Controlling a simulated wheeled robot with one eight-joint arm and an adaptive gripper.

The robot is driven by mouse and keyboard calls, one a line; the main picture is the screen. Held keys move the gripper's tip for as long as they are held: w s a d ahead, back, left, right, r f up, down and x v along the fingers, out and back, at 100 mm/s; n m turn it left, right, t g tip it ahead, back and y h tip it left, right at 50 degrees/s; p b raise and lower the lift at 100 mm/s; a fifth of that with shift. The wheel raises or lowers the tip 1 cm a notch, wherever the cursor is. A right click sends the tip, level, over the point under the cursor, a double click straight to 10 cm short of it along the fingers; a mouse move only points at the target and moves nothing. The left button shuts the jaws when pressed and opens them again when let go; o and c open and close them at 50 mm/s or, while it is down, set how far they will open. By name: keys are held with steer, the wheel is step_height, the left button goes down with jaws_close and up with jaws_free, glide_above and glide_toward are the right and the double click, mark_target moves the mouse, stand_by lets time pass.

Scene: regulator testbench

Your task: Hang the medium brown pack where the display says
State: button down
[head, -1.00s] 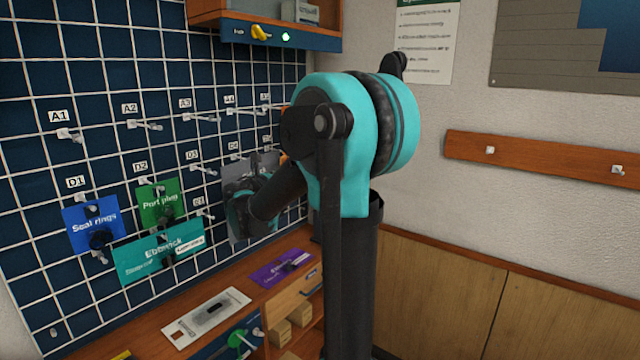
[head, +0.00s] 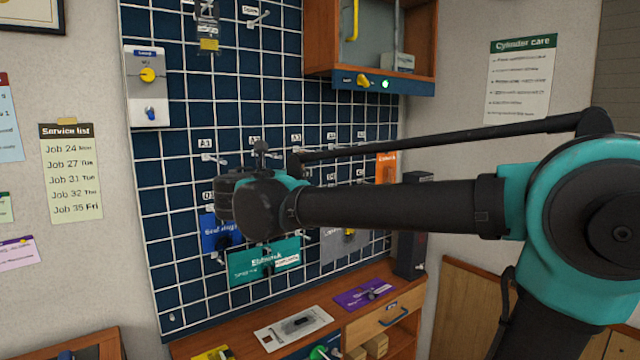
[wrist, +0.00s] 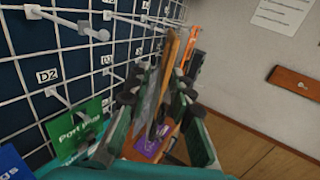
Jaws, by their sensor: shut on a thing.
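In the wrist view my gripper (wrist: 158,92) is shut on a thin pack (wrist: 170,58), seen almost edge-on with a brown edge and a greyish face. Its print cannot be read. In the head view my gripper (head: 228,190) is in front of the pegboard (head: 175,250), near the A and D hook rows; the wrist hides most of it, and the held pack cannot be made out there. An empty hook (wrist: 85,30) juts out at the upper left of the wrist view, apart from the pack. No display text naming a hook is legible.
Blue (head: 215,235), teal (head: 265,262), grey (head: 345,246) and orange (head: 386,168) packs hang on the board. A green pack (wrist: 75,130) shows below D2. A purple pack (head: 363,294) and a white card (head: 293,327) lie on the bench. A cabinet (head: 420,45) juts out upper right.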

steer(key=shift+s+a+r, duration=0.3)
steer(key=shift+s+a, duration=0.1)
steer(key=shift+s, duration=0.15)
steer(key=w+a+f, duration=0.1)
steer(key=w+a, duration=0.4)
steer(key=w, duration=0.3)
steer(key=shift+a+f, duration=0.2)
steer(key=shift+a, duration=0.05)
stand_by(0.6)
stand_by(0.6)
steer(key=c, duration=1.3)
jaws_free()
steer(key=shift+o, duration=0.2)
